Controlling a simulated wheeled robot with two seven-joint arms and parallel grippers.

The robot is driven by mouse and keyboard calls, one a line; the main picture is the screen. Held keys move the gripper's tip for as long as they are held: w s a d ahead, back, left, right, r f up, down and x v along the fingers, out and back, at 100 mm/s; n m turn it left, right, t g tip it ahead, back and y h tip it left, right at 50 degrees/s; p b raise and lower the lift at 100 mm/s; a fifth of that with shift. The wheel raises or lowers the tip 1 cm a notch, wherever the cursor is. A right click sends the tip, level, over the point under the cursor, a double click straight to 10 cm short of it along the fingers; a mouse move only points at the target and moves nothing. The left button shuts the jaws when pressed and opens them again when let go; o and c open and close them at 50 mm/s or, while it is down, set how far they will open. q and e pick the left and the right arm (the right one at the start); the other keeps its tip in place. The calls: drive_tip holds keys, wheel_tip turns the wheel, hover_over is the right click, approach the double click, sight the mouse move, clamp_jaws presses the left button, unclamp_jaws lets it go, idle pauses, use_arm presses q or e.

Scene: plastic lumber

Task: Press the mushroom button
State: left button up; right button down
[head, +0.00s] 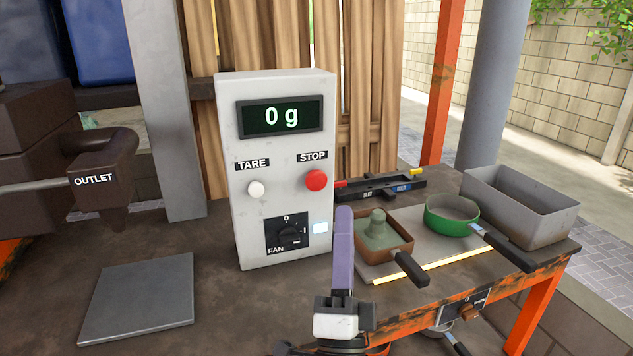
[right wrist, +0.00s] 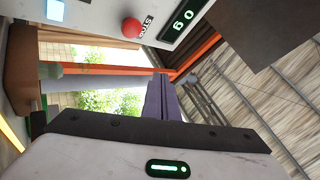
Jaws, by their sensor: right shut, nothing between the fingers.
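The red mushroom button (head: 316,180) sits on the front of the white control box (head: 285,220), under the STOP label. In the right wrist view the red button (right wrist: 131,28) shows at the top, ahead of the fingers. My right gripper (head: 344,212) is shut and empty, its purple fingers pointing up. In the head view its fingertips are to the right of and a little below the button, apart from it. The fingers also show in the right wrist view (right wrist: 160,88). My left gripper is not in view.
The box also bears a white TARE button (head: 256,188), a FAN knob (head: 290,235) and a display (head: 281,117) reading 0 g. A flat plate (head: 138,297) lies at left.

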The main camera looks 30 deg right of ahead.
sight(315, 180)
use_arm(q)
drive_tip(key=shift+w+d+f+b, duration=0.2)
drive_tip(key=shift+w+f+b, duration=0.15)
drive_tip(key=shift+b, duration=0.6)
use_arm(e)
drive_tip(key=w+d, duration=0.2)
drive_tip(key=w, duration=0.6)
drive_tip(key=shift+w, duration=0.3)
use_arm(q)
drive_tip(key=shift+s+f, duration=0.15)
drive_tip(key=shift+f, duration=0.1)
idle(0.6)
use_arm(e)
drive_tip(key=shift+w+d, duration=0.1)
drive_tip(key=shift+w, duration=0.35)
